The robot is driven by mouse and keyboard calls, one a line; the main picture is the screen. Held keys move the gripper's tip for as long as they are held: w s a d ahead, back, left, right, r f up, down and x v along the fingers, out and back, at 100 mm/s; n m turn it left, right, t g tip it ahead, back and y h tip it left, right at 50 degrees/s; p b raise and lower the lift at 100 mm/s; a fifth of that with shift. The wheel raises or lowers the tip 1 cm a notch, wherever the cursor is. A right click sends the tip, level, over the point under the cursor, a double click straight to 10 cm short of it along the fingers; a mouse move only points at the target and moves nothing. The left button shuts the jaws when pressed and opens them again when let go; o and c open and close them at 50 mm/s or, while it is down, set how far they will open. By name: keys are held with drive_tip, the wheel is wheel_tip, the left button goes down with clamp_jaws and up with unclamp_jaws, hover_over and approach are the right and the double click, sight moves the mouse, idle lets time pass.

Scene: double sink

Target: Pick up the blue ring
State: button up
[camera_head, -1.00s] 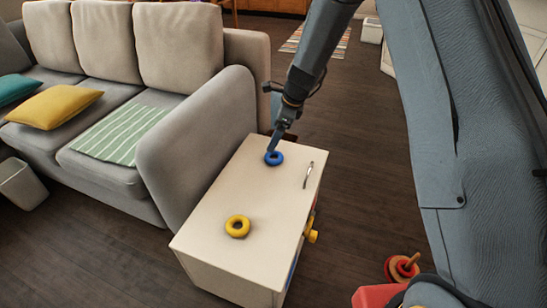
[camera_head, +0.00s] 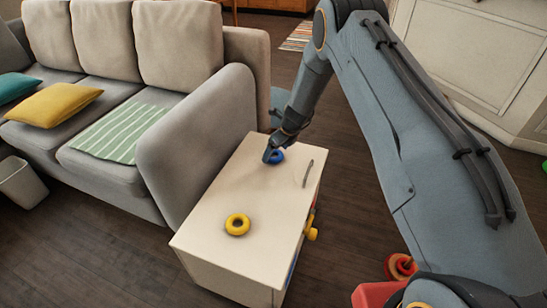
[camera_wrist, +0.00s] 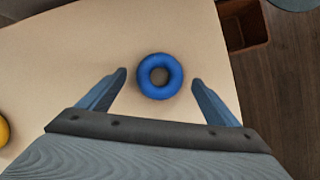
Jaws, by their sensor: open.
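The blue ring (camera_head: 276,157) lies flat on the far part of a cream cabinet top. In the wrist view the blue ring (camera_wrist: 160,76) sits between and slightly beyond my open fingertips, with a gap on each side. My gripper (camera_head: 270,155) is low over the cabinet top at the ring and partly hides it in the head view. In the wrist view my gripper (camera_wrist: 160,78) has its fingers wide apart with nothing held.
The cream cabinet (camera_head: 215,258) also carries a yellow ring (camera_head: 237,224) near its front and a thin silver object (camera_head: 308,174) at its right. A grey sofa (camera_head: 190,150) stands close on the left. Dark wooden floor (camera_head: 345,220) lies to the right.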

drive_tip(key=shift+x, duration=0.85)
drive_tip(key=shift+c, duration=0.3)
drive_tip(key=c, duration=1.1)
drive_tip(key=shift+r, duration=0.1)
